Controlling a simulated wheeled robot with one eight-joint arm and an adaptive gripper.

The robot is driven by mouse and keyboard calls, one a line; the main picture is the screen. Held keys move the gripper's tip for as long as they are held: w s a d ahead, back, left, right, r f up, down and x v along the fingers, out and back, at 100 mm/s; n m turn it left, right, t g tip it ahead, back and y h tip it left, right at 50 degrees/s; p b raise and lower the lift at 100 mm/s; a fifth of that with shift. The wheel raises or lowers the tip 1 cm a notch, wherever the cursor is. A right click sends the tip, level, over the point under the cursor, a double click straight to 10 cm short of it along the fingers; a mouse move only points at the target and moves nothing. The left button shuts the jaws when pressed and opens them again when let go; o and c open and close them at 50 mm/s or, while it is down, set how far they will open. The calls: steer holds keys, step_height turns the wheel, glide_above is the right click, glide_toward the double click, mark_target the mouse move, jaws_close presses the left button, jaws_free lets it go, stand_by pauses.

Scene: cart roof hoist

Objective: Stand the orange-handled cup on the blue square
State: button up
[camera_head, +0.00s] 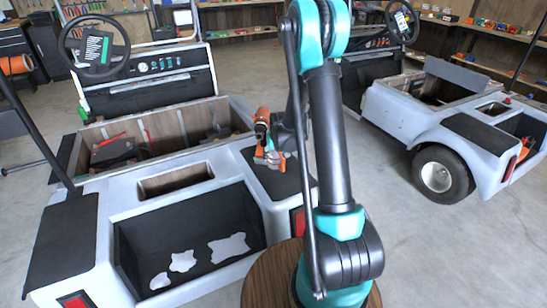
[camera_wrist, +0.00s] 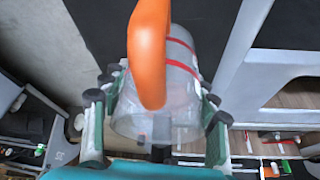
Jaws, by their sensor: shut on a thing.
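The cup (camera_wrist: 183,82) is clear with red stripes and a big orange handle (camera_wrist: 150,45). In the wrist view it sits between the fingers of my gripper (camera_wrist: 156,108), which touch it on both sides. My gripper is shut on the cup. In the head view, orange and pale parts (camera_head: 270,157) show above the dark pad on the near cart's right rear corner, partly behind my arm; the cup is hard to make out there. I cannot make out a blue square in either view.
The near grey cart (camera_head: 80,240) has an open rear bay (camera_head: 215,215) with white patches on its floor and a dark pad (camera_head: 65,240) at left. A second cart (camera_head: 400,115) stands at right. Open concrete floor (camera_head: 450,250) lies between and in front.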

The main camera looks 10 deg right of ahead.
mark_target(275, 161)
steer(key=shift+f, duration=1.65)
steer(key=shift+f, duration=0.15)
steer(key=o, duration=1.1)
steer(key=shift+o, duration=0.2)
